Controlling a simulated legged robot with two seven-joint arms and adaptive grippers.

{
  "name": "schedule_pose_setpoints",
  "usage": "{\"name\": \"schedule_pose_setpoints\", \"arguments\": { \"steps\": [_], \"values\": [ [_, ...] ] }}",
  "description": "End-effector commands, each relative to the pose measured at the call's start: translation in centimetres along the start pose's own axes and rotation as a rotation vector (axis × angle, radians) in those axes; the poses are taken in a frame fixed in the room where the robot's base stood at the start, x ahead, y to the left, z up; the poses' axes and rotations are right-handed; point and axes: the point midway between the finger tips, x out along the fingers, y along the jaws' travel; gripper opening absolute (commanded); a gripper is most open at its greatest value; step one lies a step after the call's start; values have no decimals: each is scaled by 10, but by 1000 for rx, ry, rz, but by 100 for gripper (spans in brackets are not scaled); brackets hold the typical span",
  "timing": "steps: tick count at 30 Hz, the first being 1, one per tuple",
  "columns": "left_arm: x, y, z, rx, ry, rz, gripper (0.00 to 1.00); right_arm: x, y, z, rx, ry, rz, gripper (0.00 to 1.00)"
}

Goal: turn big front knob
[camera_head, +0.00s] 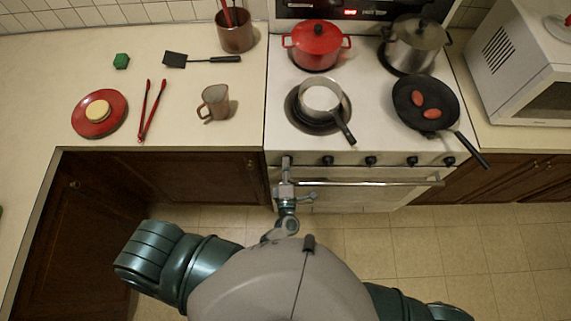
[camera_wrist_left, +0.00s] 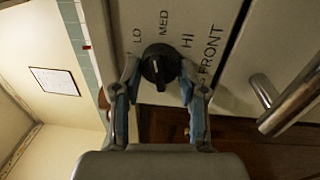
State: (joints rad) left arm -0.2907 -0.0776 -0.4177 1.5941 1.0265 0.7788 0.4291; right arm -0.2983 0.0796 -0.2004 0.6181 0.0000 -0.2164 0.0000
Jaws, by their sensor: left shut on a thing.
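The black knob (camera_wrist_left: 160,67) sits on the stove's front panel in the left wrist view, with LO, MED, HI and FRONT printed around it. Its pointer mark is toward the lower side of the picture. My left gripper (camera_wrist_left: 159,80) has one blue-padded finger on each side of the knob and is shut on it. My right gripper is not in view.
The oven handle (camera_head: 360,184) runs just below the knobs. A saucepan (camera_head: 321,97), a red pot (camera_head: 316,46), a steel pot (camera_head: 415,45) and a frying pan (camera_head: 425,103) stand on the stove. The pan's handle overhangs the front edge.

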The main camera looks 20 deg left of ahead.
Motion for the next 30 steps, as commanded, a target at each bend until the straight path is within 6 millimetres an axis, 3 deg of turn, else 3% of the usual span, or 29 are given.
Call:
{"name": "schedule_pose_setpoints", "arguments": {
  "steps": [22,23,24,26,30],
  "values": [
    [-4,-6,2,90,-15,-12,7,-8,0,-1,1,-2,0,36],
    [-4,-6,2,90,-15,-12,46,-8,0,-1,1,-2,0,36],
    [-4,-6,1,90,-15,-12,56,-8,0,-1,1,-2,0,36],
    [-3,-5,1,90,-14,-11,67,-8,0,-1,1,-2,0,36],
    [-2,-4,1,89,-11,-7,67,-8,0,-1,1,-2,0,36]
  ]
}}
